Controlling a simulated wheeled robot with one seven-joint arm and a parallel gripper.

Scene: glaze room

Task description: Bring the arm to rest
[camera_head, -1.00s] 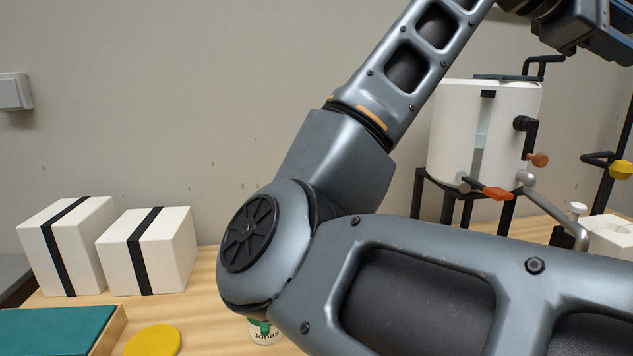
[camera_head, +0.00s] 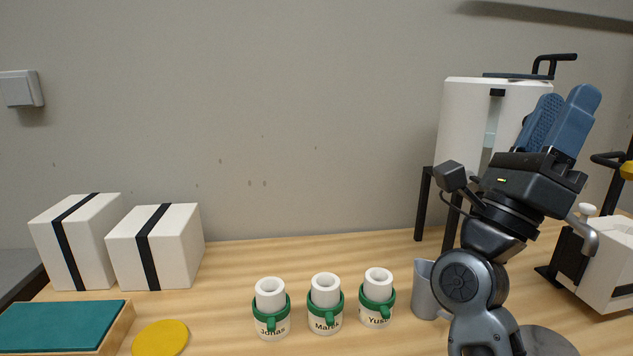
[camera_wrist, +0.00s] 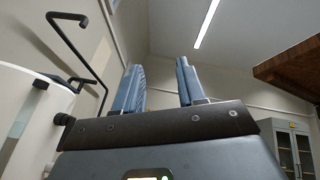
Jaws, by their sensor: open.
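My gripper (camera_head: 559,122) is raised at the right in the head view, its two blue fingers pointing up and apart with nothing between them. In the wrist view the same fingers (camera_wrist: 158,86) point up at the ceiling, open and empty. My arm is folded upright below it at the right of the bench. The gripper covers part of a white tank (camera_head: 465,115) behind it; I cannot tell the gap between them.
Three white cups with green bands (camera_head: 325,303) stand upright on the wooden bench (camera_head: 240,265). Two white boxes (camera_head: 155,247), a teal board (camera_head: 60,326) and a yellow disc (camera_head: 160,338) are at the left. A grey vessel (camera_head: 425,290) stands beside my arm. A white machine (camera_head: 604,262) is at the right.

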